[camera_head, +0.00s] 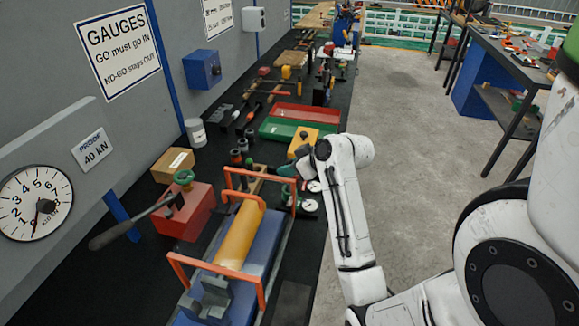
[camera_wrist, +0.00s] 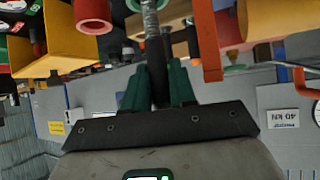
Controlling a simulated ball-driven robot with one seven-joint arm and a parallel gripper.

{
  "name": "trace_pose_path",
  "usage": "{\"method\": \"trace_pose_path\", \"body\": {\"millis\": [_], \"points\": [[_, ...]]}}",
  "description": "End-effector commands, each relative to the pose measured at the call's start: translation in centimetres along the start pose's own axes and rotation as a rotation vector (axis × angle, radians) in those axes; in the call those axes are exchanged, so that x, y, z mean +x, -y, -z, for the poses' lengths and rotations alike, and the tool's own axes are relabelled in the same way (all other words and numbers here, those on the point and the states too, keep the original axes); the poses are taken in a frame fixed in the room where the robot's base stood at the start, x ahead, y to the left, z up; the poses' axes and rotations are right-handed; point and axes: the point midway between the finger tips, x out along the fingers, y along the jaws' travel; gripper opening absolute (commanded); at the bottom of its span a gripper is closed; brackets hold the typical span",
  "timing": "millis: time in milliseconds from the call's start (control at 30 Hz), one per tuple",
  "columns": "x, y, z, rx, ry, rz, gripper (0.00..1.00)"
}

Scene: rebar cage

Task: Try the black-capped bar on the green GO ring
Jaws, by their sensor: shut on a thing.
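My gripper (camera_wrist: 156,84) shows dark green fingers in the wrist view, shut on the black part of the bar (camera_wrist: 150,20). The bar's ribbed grey length runs on to the top edge of that view, where its far end is cut off. A green ring (camera_wrist: 133,4) shows in part right beside the bar; I cannot tell whether the bar touches it or passes through it. A red ring-shaped part (camera_wrist: 92,14) is to its left. In the head view my gripper (camera_head: 289,176) is beside the orange-framed press, and the bar is not clearly seen.
The press, with a yellow cylinder (camera_head: 240,236) and orange guard hoops (camera_head: 243,174), is close by. A red pump block (camera_head: 185,212) with a long lever stands left. Red (camera_head: 305,113) and green (camera_head: 282,131) trays are farther along the bench. The right aisle is clear.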

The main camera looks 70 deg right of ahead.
Motion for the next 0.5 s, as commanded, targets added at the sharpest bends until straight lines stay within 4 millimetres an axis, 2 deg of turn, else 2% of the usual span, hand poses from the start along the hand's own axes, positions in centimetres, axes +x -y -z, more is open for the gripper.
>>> {"method": "trace_pose_path", "body": {"millis": [500], "points": [[0.90,0.01,-1.13,-0.001,-0.002,0.000,0.00]]}}
